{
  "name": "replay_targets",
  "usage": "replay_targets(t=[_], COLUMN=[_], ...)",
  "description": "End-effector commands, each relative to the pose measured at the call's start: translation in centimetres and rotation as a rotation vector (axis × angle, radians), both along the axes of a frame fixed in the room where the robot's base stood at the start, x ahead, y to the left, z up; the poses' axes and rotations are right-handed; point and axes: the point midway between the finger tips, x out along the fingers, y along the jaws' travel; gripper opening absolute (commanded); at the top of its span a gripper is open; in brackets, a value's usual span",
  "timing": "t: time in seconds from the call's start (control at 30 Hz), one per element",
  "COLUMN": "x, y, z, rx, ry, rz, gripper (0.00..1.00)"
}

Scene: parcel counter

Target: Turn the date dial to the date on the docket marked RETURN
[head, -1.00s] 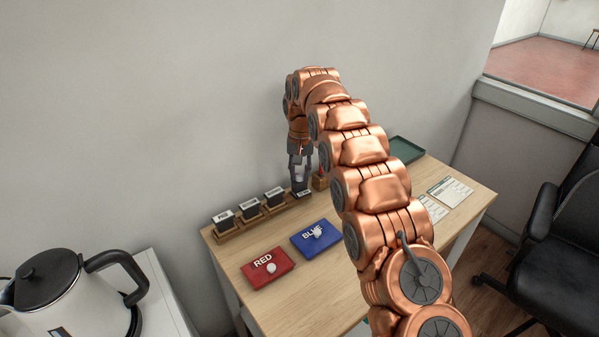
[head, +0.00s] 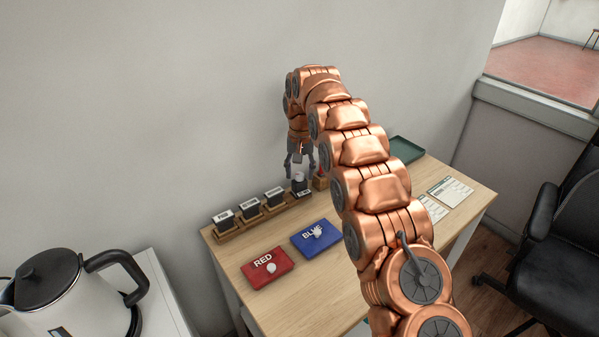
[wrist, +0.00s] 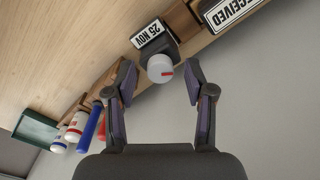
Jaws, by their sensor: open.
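The date stamp (wrist: 158,45) is a dark block with a pale round dial (wrist: 161,68) that has a red mark. Its label reads 25 NOV in the wrist view. In the head view the stamp (head: 300,191) stands at the right end of the stamp row. My gripper (wrist: 161,76) is open, with one finger on each side of the dial and gaps between. In the head view my gripper (head: 300,172) is just above the stamp. Two pale dockets (head: 451,190) (head: 432,209) lie at the table's right; their writing is too small to read, and my arm partly covers the nearer one.
Several labelled stamps, one marked RECEIVED (wrist: 230,12), stand in a wooden rack (head: 240,230). Red (head: 267,267) and blue (head: 316,238) ink pads lie in front. Beyond my gripper are glue-like tubes (wrist: 75,130) and a green tray (wrist: 35,128). The wall is close behind.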

Motion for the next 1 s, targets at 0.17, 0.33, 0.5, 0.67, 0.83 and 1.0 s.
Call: replay_targets(t=[0.17, 0.33, 0.5, 0.67, 0.83, 1.0], x=[0.2, 0.1, 0.1, 0.1, 0.0, 0.0], y=[0.0, 0.0, 0.0, -0.1, -0.1, -0.1], z=[2.0, 3.8, 5.2, 6.2, 6.8, 7.0], rx=[0.001, 0.002, 0.001, 0.001, 0.000, 0.001], ry=[-0.007, -0.005, -0.002, -0.003, -0.001, -0.002], rz=[0.000, 0.000, 0.000, 0.001, 0.000, 0.000], gripper=[0.54, 0.54, 0.54, 0.54, 0.54, 0.54])
